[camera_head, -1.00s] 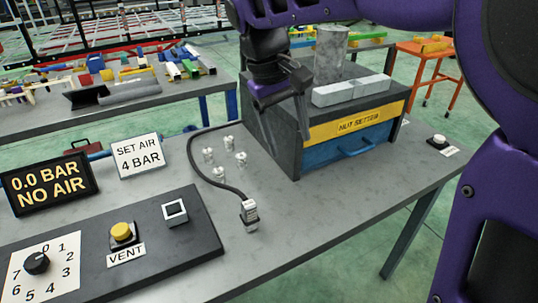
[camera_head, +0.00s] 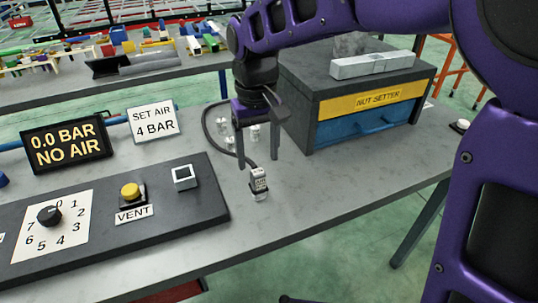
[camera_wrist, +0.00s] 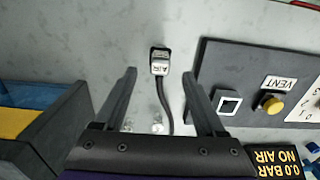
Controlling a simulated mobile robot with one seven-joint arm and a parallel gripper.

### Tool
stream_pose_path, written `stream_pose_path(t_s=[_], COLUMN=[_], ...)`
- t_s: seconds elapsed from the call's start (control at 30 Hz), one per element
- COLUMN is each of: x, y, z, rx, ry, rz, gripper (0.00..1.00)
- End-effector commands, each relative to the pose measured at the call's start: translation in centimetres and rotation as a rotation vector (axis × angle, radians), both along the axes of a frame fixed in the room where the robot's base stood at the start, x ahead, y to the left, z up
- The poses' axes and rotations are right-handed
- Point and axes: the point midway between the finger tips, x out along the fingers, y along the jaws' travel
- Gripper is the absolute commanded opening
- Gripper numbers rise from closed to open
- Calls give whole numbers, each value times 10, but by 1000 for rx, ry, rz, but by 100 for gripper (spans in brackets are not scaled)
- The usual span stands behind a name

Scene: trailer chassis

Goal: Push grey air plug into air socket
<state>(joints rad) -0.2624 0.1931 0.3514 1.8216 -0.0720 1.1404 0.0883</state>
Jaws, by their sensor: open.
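The grey air plug (camera_head: 259,180) is a small block with a printed label, on the table at the end of a dark hose (camera_head: 212,127). It also shows in the wrist view (camera_wrist: 159,62). The air socket (camera_head: 185,177) is a white-rimmed square with a dark opening on the black panel, left of the plug; the wrist view shows it too (camera_wrist: 228,102). My gripper (camera_head: 257,163) points down, open and empty, just behind the plug. In the wrist view, the plug lies between and slightly beyond the fingertips (camera_wrist: 159,73), touching neither.
The black panel (camera_head: 110,224) also carries the yellow vent button (camera_head: 130,190) and a dial (camera_head: 49,216). Several small metal fittings (camera_head: 228,141) stand behind my gripper. The nut setter box (camera_head: 330,112) stands to the right. Bare table lies in front of the plug.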

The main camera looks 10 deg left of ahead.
Motion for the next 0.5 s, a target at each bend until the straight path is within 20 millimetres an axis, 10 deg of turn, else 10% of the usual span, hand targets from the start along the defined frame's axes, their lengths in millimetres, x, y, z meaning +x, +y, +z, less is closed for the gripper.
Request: stream_pose_path(t_s=[0.5], x=[2], y=[2], z=[-56], rx=[-1], ry=[-1], rz=[1], gripper=[72])
